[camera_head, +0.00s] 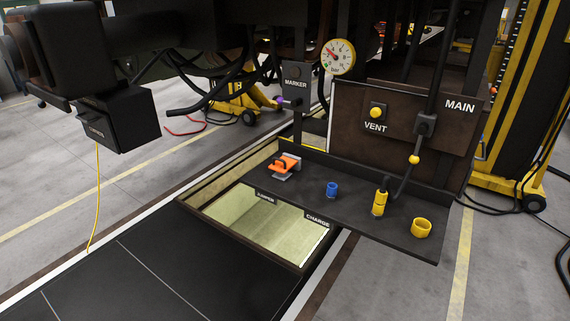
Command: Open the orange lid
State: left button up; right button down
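An orange piece (284,163), the only orange part on the shelf that could be the lid, is at the left end of a black shelf (345,215). It sits on a small grey metal base (287,174). It is small in the picture, so I cannot tell whether it stands open or closed. Neither of my grippers is in view, and nothing of mine is seen touching the orange piece.
The shelf also holds a blue socket (331,189), a yellow plug (379,203) with a cable, and a yellow ring (421,228). A brown panel (400,125) and a pressure gauge (338,57) rise behind. A lit pit (262,222) lies below. A black box (118,120) hangs left.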

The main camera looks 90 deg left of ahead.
aim_at(283, 164)
jog(key=u, duration=2.9)
jog(key=i+j+z, duration=0.35)
jog(key=i+j, duration=0.2)
jog(key=i, duration=0.15)
jog(key=i+j+z, duration=0.35)
jog(key=i+j, duration=0.25)
jog(key=j, duration=0.1)
